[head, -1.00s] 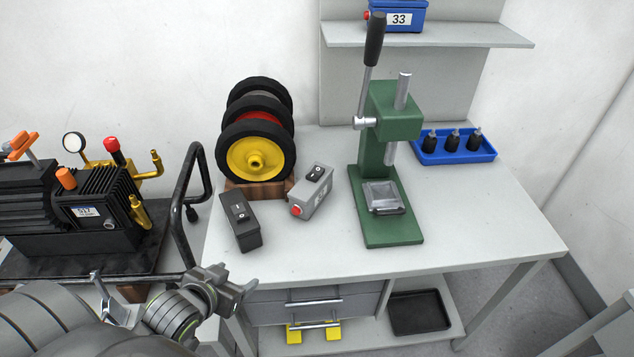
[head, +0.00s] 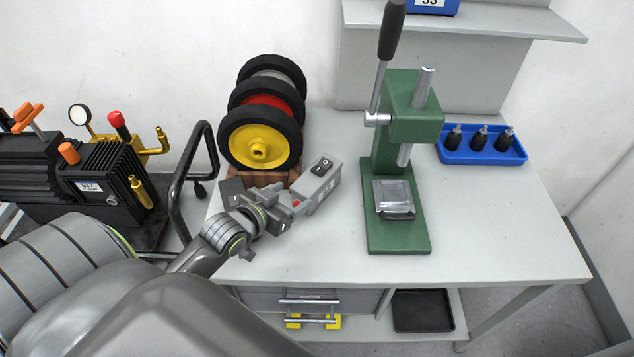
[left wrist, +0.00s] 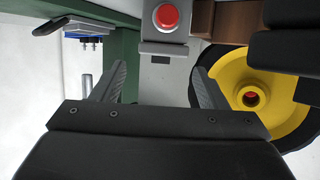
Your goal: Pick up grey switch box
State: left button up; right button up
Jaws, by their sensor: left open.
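The grey switch box (head: 320,185) lies on the grey table in front of the wheel stack, with a black rocker switch on top and a red button on its near end. My left gripper (head: 287,207) is at that near end. In the left wrist view, the open fingers (left wrist: 160,78) point toward the grey box (left wrist: 164,50) and its red button, one finger to each side. No grip on the box shows. My right gripper is not in view.
The green press (head: 390,165) stands right of the grey box. The yellow-hubbed wheel (head: 260,146) and its wooden stand are close behind the gripper. A blue tray (head: 483,152) with several dark bottles is at the back right. The table's front right is clear.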

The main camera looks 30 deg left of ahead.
aim_at(311, 184)
pick_arm(q)
jog(key=x, duration=0.4)
jog(key=shift+w, duration=0.15)
jog(key=shift+w+f, duration=0.15)
jog(key=shift+w, duration=0.05)
jog(key=p+x, duration=0.1)
jog(key=x, duration=0.3)
jog(key=shift+w+a+f+p, duration=0.1)
jog(key=shift+a+f+p, duration=0.1)
jog(key=shift+p, duration=0.1)
jog(key=shift+w+d+f, duration=0.1)
jog(key=shift+w+f, duration=0.1)
jog(key=shift+w, duration=0.2)
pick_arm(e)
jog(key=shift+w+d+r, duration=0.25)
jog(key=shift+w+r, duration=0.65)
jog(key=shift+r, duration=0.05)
pick_arm(q)
jog(key=shift+c, duration=0.5)
jog(key=c, duration=0.9)
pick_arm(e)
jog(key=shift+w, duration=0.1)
